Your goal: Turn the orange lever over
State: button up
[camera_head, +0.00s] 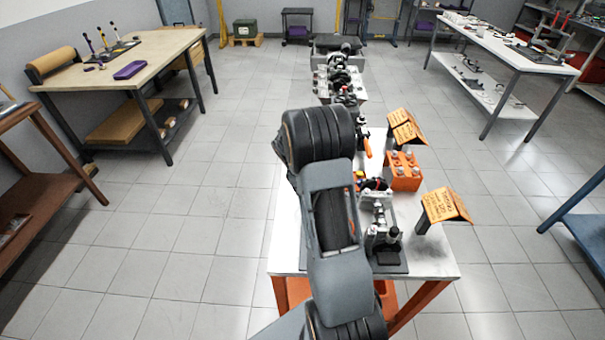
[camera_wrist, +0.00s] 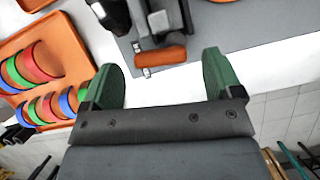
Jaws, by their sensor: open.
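In the wrist view the orange lever (camera_wrist: 160,57) is a short rounded bar, attached to a grey and black fixture (camera_wrist: 158,18) on a grey plate. My gripper (camera_wrist: 163,76) has green finger pads set wide apart, with nothing held between them. The lever lies across the gap between the pads, near their tips in the picture. I see no clear contact; the depth between pads and lever cannot be told. In the head view my own arm covers the gripper. An orange handle-like piece (camera_head: 367,147) shows beside the arm there, but I cannot tell whether it is this lever.
The white workbench (camera_head: 436,266) carries an orange block with bolts (camera_head: 404,180), orange signs (camera_head: 445,205) and several engine parts. In the wrist view an orange tray (camera_wrist: 78,62) with coloured rings lies left of the gripper. Side tables (camera_head: 150,55) stand apart, with open tiled floor between.

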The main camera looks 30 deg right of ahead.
jog(key=v, duration=1.2)
jog(key=shift+b, duration=0.3)
jog(key=s+a+r+m+t+y, duration=0.1)
jog(key=s+a+r+m+t, duration=0.1)
jog(key=s+a, duration=0.6)
jog(key=s+a+r+m+t+y, duration=0.2)
jog(key=s+a+r+m+t, duration=0.1)
jog(key=s+a+m+t, duration=0.2)
jog(key=s+a+m, duration=0.2)
jog(key=s+a, duration=0.2)
jog(key=shift+s+a, duration=0.15)
jog(key=shift+s, duration=0.1)
jog(key=shift+a+r, duration=0.1)
jog(key=shift+r, duration=0.1)
jog(key=shift+c, duration=0.4)
